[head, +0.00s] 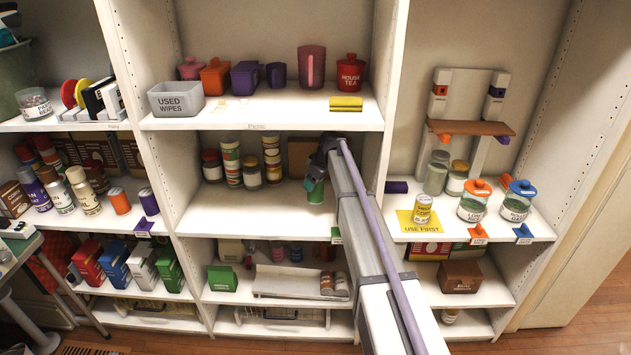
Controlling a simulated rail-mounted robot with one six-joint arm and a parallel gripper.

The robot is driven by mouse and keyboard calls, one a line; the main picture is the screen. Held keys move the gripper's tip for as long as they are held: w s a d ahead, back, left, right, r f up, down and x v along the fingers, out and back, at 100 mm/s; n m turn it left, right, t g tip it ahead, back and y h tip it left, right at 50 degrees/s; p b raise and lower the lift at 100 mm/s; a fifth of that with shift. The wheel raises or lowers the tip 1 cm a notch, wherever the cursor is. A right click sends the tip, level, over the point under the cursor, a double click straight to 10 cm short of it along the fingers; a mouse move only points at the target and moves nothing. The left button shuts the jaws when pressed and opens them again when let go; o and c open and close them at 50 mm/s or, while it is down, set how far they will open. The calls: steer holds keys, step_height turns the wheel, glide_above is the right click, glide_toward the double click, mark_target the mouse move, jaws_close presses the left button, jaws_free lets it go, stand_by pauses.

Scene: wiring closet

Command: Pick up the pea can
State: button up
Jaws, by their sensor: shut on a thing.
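The pea can (315,192) looks like a small green can with a pale top edge, on the right side of the middle shelf of the centre bay. Its label is too small to read. My gripper (317,174) comes down over its top and is shut on it. My wrist and fingers hide part of the can's upper end. I cannot tell whether the can's base touches the shelf.
Jars and stacked cans (231,162) stand to the left on the same shelf, with a brown box (300,152) behind. The shelf above (260,122) holds a grey bin (176,99) and canisters. The shelf's front left is clear.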

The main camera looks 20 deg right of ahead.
steer(key=w+a, duration=0.3)
steer(key=a, duration=0.6)
steer(key=w+a, duration=0.2)
steer(key=a, duration=0.7)
steer(key=shift+w+f, duration=0.25)
steer(key=shift+w, duration=0.15)
